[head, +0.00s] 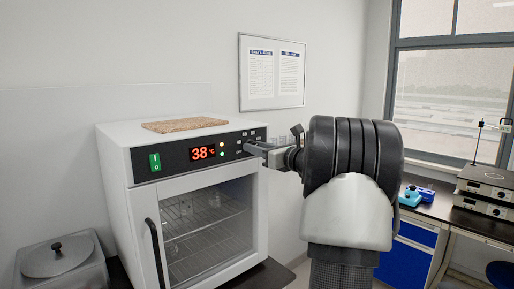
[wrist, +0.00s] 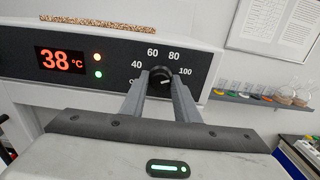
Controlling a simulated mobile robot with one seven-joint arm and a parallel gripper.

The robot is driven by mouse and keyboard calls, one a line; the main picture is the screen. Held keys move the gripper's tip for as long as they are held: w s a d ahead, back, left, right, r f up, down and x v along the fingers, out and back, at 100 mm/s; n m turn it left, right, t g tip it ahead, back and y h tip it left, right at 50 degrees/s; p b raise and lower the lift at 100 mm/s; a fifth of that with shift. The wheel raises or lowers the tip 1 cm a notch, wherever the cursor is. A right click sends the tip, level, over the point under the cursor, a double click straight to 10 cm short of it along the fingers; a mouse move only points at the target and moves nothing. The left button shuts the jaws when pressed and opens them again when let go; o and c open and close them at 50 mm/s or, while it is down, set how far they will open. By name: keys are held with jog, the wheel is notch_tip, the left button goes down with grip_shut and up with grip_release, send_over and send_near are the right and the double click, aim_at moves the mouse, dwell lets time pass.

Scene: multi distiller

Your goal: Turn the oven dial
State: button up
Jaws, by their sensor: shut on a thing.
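The oven (head: 205,185) is a white box with a glass door and a black control panel. Its display (head: 202,153) reads 38 °C in red; the display also shows in the wrist view (wrist: 62,60). The black round dial (wrist: 161,76) sits at the right of the panel, with printed marks 40, 60, 80 and 100 around it. My gripper (wrist: 160,86) is shut on the dial, one finger on each side. In the head view my gripper (head: 258,148) reaches the panel's right end from the right, and its fingers hide most of the dial.
A green switch (head: 155,162) is at the panel's left. A cork-like board (head: 185,125) lies on the oven. A metal lidded container (head: 60,262) stands at lower left. A bench (head: 450,215) with instruments is at right. A framed notice (head: 272,72) hangs behind.

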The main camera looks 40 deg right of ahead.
jog(key=shift+r, duration=0.15)
jog(key=o, duration=1)
jog(key=shift+w, duration=0.1)
jog(key=s+d+b, duration=0.1)
jog(key=s, duration=1.6)
jog(key=shift+s+d+b, duration=0.15)
jog(key=shift+s+b, duration=0.05)
jog(key=shift+b, duration=0.2)
